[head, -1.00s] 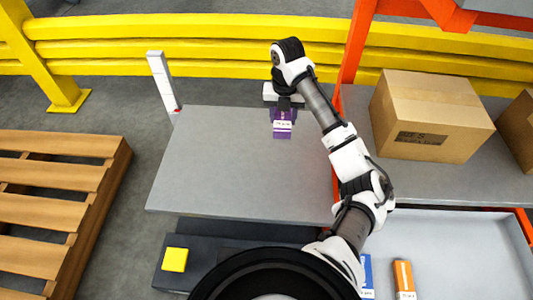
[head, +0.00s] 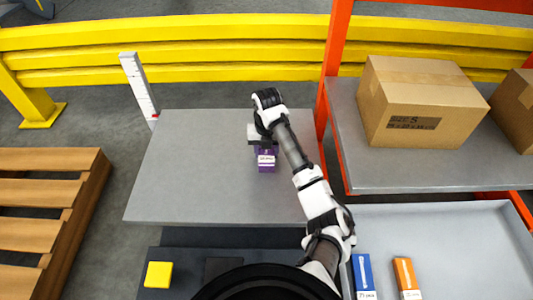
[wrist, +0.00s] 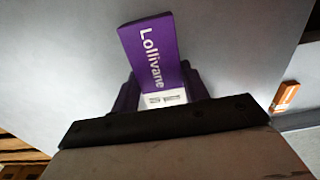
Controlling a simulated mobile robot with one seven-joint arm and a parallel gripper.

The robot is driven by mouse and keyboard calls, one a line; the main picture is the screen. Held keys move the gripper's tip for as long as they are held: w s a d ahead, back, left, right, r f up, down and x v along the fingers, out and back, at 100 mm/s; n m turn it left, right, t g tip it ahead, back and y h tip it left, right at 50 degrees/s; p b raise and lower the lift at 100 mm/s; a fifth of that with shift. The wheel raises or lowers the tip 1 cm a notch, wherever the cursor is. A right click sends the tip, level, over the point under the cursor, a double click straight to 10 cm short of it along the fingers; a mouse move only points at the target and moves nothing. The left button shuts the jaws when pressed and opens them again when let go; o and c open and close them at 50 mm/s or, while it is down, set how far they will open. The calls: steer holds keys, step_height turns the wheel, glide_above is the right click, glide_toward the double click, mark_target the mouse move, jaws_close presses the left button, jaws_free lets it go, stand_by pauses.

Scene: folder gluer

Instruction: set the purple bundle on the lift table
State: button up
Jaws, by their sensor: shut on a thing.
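The purple bundle (head: 266,162) has a white label and shows over the grey top of the lift table (head: 195,180). In the wrist view the bundle (wrist: 155,55) bears the word "Lollivane" and stands out beyond the dark edge of my gripper. My gripper (head: 266,148) is shut on the bundle, above the right half of the table top. The fingertips are largely hidden, and I cannot tell whether the bundle touches the table top.
A blue box (head: 362,275) and an orange box (head: 405,275) lie in a grey tray (head: 460,240). A white marked post (head: 138,85) stands at the table's back left. The table's left half is clear.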

mark_target(267, 152)
steer(key=shift+f, duration=0.15)
steer(key=o, duration=1)
step_height(267, 152, up, 12)
steer(key=p, duration=0.5)
